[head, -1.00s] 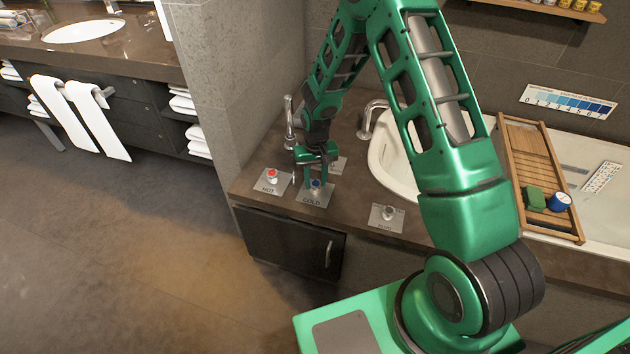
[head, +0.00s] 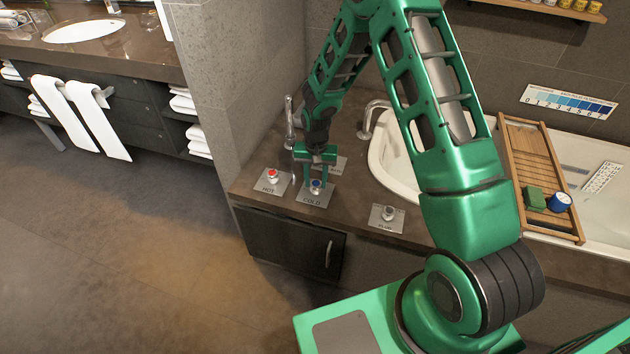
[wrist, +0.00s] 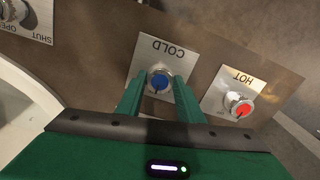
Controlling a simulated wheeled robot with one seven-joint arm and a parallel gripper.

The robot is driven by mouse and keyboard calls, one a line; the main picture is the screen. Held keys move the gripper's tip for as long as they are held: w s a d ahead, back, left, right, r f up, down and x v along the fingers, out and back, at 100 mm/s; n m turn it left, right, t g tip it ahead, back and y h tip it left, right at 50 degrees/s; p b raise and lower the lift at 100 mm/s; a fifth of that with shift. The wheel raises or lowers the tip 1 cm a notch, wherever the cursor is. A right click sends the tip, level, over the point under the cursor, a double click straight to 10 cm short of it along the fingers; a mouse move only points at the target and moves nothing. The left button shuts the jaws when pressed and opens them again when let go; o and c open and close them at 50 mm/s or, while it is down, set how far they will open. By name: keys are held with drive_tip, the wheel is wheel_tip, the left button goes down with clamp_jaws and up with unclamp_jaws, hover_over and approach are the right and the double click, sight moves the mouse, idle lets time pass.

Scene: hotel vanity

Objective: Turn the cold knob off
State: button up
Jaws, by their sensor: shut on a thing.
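The cold knob (head: 316,186) has a blue cap and stands on a metal plate marked COLD (head: 313,198) on the brown counter. In the wrist view the blue cold knob (wrist: 160,81) sits between my two green fingertips. My gripper (head: 317,178) comes down from above and is shut on the knob, one finger on each side (wrist: 159,90). The fingers hide part of the knob's sides. The red-capped hot knob (head: 272,174) is just left of it in the head view and also shows in the wrist view (wrist: 240,106).
A plug knob (head: 388,212) stands on its plate to the right. Another knob plate marked OPEN and SHUT (wrist: 25,20) shows in the wrist view. A white basin (head: 385,165) and a chrome spout (head: 368,118) are behind. A wooden bath tray (head: 540,180) lies further right.

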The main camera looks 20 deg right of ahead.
sight(315, 183)
drive_tip(key=shift+w+r, duration=0.1)
drive_tip(key=shift+w, duration=0.15)
drive_tip(key=o, duration=1.1)
drive_tip(key=shift+s, duration=0.1)
wheel_tip(315, 183, up, 11)
drive_tip(key=shift+f, duration=0.2)
